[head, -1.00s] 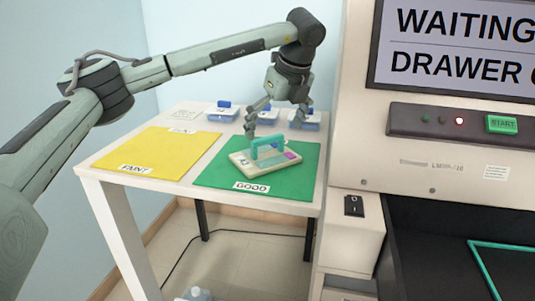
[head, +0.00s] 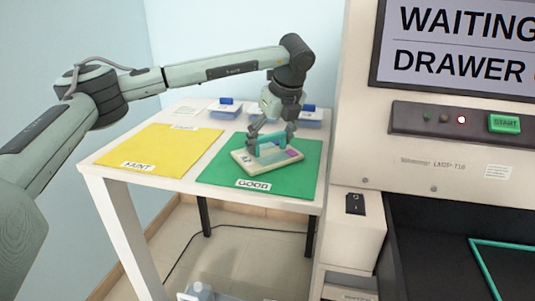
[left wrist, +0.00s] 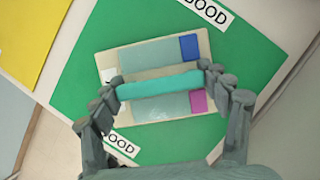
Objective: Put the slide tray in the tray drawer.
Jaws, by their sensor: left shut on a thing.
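The slide tray (head: 278,163) is a cream plate with a teal handle, lying on the green GOOD mat on the white table. In the left wrist view the tray (left wrist: 106,66) carries two slides, one with a blue end and one with a magenta end. My left gripper (head: 271,140) is over the tray, shut on its teal handle (left wrist: 160,85), with fingers at both ends of it. The tray drawer (head: 440,245) is the dark, open area of the machine at the lower right, with a teal outline inside; only part of it shows. My right gripper is out of view.
A yellow FAINT mat (head: 150,150) lies left of the green mat (head: 218,172). Blue-lidded boxes (head: 225,110) stand at the table's back. The machine, with a START button (head: 504,124) and a screen (head: 460,45) reading WAITING and DRAWER, stands right of the table.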

